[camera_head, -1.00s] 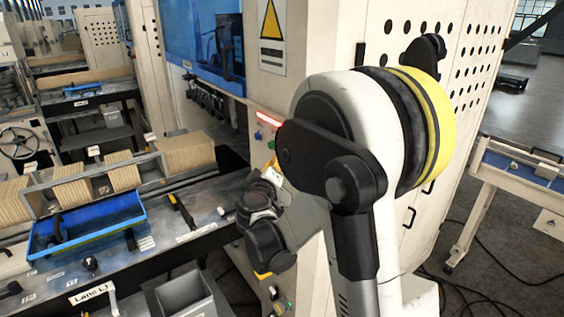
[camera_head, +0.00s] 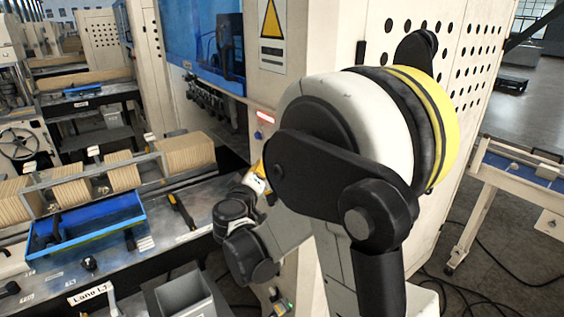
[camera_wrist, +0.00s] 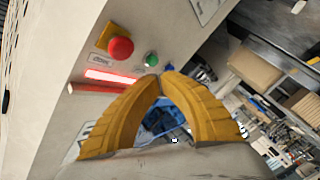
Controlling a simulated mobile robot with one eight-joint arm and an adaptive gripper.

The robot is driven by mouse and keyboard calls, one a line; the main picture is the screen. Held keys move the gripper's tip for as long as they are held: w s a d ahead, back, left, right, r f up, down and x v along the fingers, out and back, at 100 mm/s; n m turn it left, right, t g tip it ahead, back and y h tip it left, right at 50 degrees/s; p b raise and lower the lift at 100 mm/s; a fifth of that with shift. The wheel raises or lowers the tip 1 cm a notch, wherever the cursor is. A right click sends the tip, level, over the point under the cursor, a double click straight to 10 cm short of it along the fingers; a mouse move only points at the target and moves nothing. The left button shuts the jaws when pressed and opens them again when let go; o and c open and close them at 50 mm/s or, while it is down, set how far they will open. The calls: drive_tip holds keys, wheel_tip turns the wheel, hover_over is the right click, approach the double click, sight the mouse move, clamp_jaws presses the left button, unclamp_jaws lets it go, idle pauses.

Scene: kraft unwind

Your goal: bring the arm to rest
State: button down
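My gripper (camera_wrist: 161,76) shows in the wrist view as two curved yellow fingers whose tips come together, with nothing seen held between them. It faces a cream machine panel (camera_wrist: 55,62) with a red button (camera_wrist: 120,47), a green button (camera_wrist: 152,60), a blue button (camera_wrist: 169,67) and a lit red bar (camera_wrist: 112,78). I cannot tell the exact distance to the panel. In the head view my arm is bent in front of the machine, and the gripper is mostly hidden behind my wrist, with a bit of yellow and white near the panel.
In the head view, a bench at left carries a blue tray (camera_head: 95,232) and brown kraft stacks (camera_head: 186,153). A perforated cabinet (camera_head: 465,70) stands close behind my arm. A table (camera_head: 515,172) is at right, with open floor beyond.

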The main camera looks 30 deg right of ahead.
drive_tip(key=shift+a, duration=0.5)
drive_tip(key=s+a+f+m+g+y+b, duration=0.1)
drive_tip(key=s+a+f+g+y+b, duration=0.15)
drive_tip(key=s+f+b, duration=0.7)
drive_tip(key=s+a+f+m+g+y+b, duration=0.1)
drive_tip(key=s+a+f+g+y+b, duration=0.15)
drive_tip(key=s+f+b, duration=0.6)
drive_tip(key=s+a+f+y+b, duration=0.3)
drive_tip(key=s+a+f+b, duration=0.2)
drive_tip(key=f, duration=0.3)
drive_tip(key=s+a+f+y+b, duration=0.3)
drive_tip(key=s+a+f+b, duration=0.2)
drive_tip(key=f, duration=0.4)
drive_tip(key=shift+a+f+n+g+y+b, duration=0.3)
drive_tip(key=shift+a+g+b, duration=0.1)
drive_tip(key=shift+b, duration=0.4)
